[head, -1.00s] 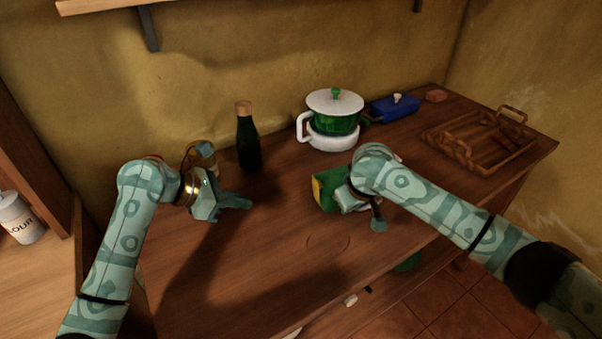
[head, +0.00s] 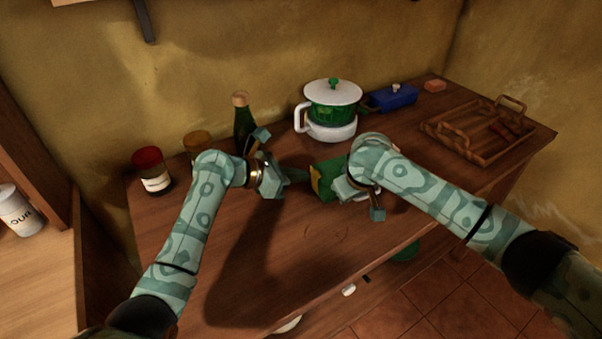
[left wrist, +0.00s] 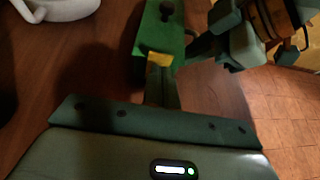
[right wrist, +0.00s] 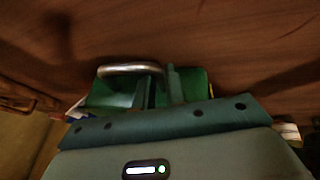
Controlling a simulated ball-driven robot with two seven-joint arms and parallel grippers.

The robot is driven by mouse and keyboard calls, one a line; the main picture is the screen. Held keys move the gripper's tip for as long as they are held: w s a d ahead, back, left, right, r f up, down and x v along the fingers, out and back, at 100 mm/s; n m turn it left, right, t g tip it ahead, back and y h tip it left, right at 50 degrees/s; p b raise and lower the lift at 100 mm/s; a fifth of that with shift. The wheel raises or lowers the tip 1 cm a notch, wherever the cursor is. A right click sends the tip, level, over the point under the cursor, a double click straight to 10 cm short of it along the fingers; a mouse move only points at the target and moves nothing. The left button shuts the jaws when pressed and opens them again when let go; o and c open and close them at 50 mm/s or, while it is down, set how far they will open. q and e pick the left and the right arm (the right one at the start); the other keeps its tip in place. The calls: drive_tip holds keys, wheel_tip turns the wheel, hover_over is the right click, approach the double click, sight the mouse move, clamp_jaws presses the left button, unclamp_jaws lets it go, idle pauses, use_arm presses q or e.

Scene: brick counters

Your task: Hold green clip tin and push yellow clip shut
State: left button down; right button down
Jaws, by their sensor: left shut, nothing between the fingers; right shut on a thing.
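The green clip tin (head: 327,168) stands on the wooden counter in the middle of the head view, partly hidden by my right gripper (head: 345,186). The right gripper is shut on the tin, with its fingers over the green body (right wrist: 195,84) in the right wrist view. A silver bar (right wrist: 128,68) shows beside them. The yellow clip (left wrist: 160,60) is on the end of the tin facing my left gripper; it also shows in the head view (head: 316,181). My left gripper (head: 297,175) is shut and empty, its fingertips close to the yellow clip. I cannot tell whether they touch it.
A dark bottle (head: 243,128), a red-lidded jar (head: 151,172) and a yellow-lidded jar (head: 196,141) stand behind my left arm. A green and white pot (head: 332,115) stands behind the tin. A blue box (head: 394,98) and a wooden tray (head: 437,128) are to the right.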

use_arm(q)
drive_tip(key=shift+w+d, duration=0.2)
drive_tip(key=shift+d, duration=0.25)
drive_tip(key=shift+r, duration=0.1)
